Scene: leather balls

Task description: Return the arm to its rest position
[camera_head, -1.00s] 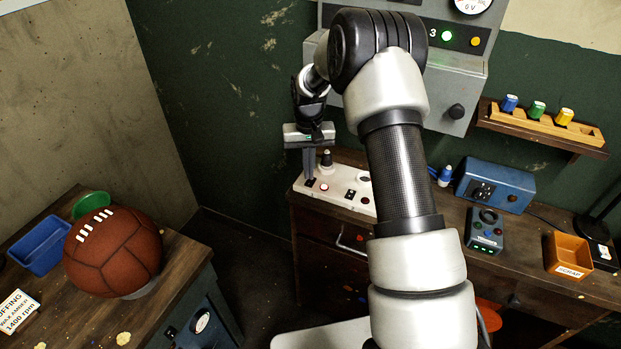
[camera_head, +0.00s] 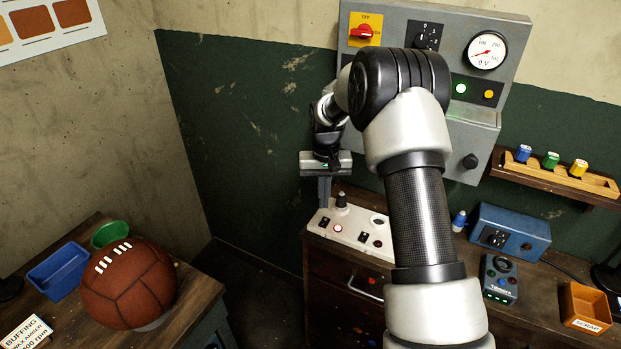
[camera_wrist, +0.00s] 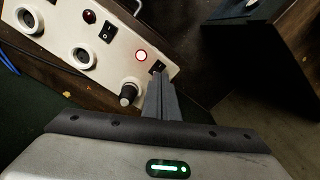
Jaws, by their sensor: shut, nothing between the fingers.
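My gripper (camera_head: 324,199) is shut and empty. It hangs with its fingers down at the left end of the white control panel (camera_head: 350,232) on the workbench. In the wrist view my gripper's fingers (camera_wrist: 160,88) are together in front of the panel (camera_wrist: 110,50), near a small black switch, a lit red-ringed button (camera_wrist: 141,56) and a black knob (camera_wrist: 128,95). I cannot tell whether the fingertips touch the panel. My arm reaches up from the lower right and bends over at the top.
A wall cabinet (camera_head: 470,120) with a red switch and gauge stands behind my arm. A shelf (camera_head: 540,180) holds small bottles. A blue box (camera_head: 510,232), a dark control box (camera_head: 499,278) and an orange scrap bin (camera_head: 586,306) are at right. A leather ball (camera_head: 128,285) sits on the left table.

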